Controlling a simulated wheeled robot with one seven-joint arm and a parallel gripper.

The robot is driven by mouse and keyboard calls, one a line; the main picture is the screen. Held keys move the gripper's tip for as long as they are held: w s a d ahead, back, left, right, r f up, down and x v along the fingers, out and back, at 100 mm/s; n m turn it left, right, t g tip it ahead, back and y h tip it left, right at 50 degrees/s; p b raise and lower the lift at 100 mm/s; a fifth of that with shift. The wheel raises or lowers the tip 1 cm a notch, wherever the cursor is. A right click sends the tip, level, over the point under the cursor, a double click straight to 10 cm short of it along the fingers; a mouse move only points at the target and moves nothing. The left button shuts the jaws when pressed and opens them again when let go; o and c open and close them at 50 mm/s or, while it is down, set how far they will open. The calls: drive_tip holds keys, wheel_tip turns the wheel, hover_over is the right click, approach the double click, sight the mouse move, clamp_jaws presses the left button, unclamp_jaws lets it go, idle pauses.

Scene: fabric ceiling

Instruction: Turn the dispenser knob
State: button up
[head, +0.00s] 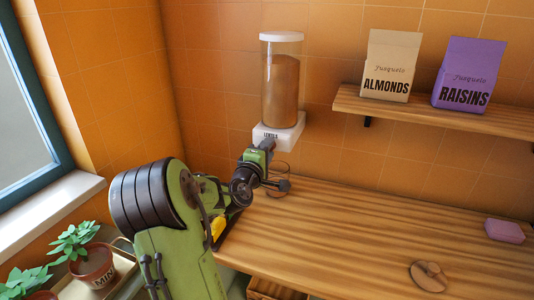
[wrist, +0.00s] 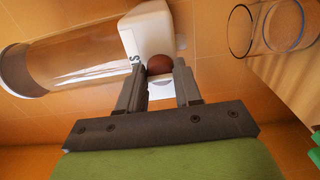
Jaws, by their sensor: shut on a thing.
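The dispenser (head: 282,95) is a clear cylinder with a white lid and brown contents, on a white base (head: 290,133) against the orange wall. It lies sideways across the upper left of the wrist view (wrist: 75,58). The dispenser knob (wrist: 159,63) is round and reddish brown, on the front of the base. My gripper (wrist: 160,69) is shut on the knob, one finger on each side. In the head view my gripper (head: 268,146) is at the front of the base and hides the knob.
A clear glass (head: 279,183) stands on the wooden counter (head: 350,220) below the dispenser, close to my wrist. An almonds bag (head: 391,65) and a raisins bag (head: 469,75) stand on a shelf. A round wooden object (head: 430,276) and a pink block (head: 504,231) lie at right. Potted plants (head: 92,268) are at lower left.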

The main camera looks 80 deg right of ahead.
idle(0.3)
drive_tip(key=o, duration=1)
drive_tip(key=shift+o, duration=0.2)
drive_tip(key=shift+a, duration=0.1)
drive_tip(key=w+a+b, duration=0.1)
drive_tip(key=a+b, duration=0.2)
drive_tip(key=a, duration=1.2)
drive_tip(key=shift+w+a, duration=0.2)
drive_tip(key=shift+a, duration=0.1)
